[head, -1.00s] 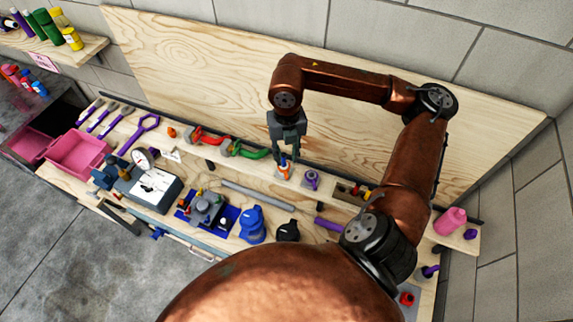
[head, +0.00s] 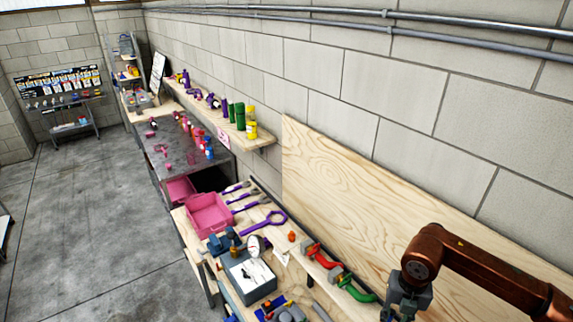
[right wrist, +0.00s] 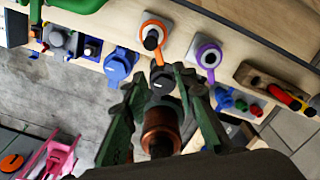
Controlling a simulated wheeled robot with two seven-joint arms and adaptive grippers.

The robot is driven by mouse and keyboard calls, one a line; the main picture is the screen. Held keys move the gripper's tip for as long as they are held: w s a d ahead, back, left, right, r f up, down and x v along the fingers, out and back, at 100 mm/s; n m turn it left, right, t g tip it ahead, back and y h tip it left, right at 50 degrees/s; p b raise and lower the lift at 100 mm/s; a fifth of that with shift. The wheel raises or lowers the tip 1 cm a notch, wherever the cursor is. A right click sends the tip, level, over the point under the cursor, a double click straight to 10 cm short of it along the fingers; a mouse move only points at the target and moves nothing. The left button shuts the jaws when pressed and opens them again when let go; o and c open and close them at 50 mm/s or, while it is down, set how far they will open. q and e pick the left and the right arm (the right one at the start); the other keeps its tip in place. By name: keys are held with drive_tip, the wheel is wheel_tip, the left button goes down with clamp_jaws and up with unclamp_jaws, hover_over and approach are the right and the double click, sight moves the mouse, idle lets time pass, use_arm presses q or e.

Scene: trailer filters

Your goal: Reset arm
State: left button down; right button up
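My right gripper (head: 403,303) hangs at the lower right of the head view, over the workbench, with its fingers partly cut off by the bottom edge. In the right wrist view, my right gripper (right wrist: 163,84) has its two fingers apart, and I see nothing clearly gripped. A copper part with a dark end shows between the fingers; it looks like part of my own body. Just beyond the fingertips, an orange ring-shaped part (right wrist: 155,33) and a purple ring-shaped part (right wrist: 208,55) sit on the bench. My left gripper is not in view.
The bench holds a pink bin (head: 209,216), a purple wrench (head: 264,222), a dial gauge (head: 255,245), a red-handled tool (head: 322,256) and a green-handled tool (head: 357,291). A wooden backboard (head: 350,190) stands behind. A shelf (head: 225,125) holds bottles. Open floor (head: 95,220) lies left.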

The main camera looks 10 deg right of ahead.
wheel_tip(320, 180, down, 7)
drive_tip(key=shift+f+p, duration=0.1)
drive_tip(key=shift+p, duration=0.4)
drive_tip(key=shift+w+a+m, duration=0.1)
drive_tip(key=shift+m, duration=0.3)
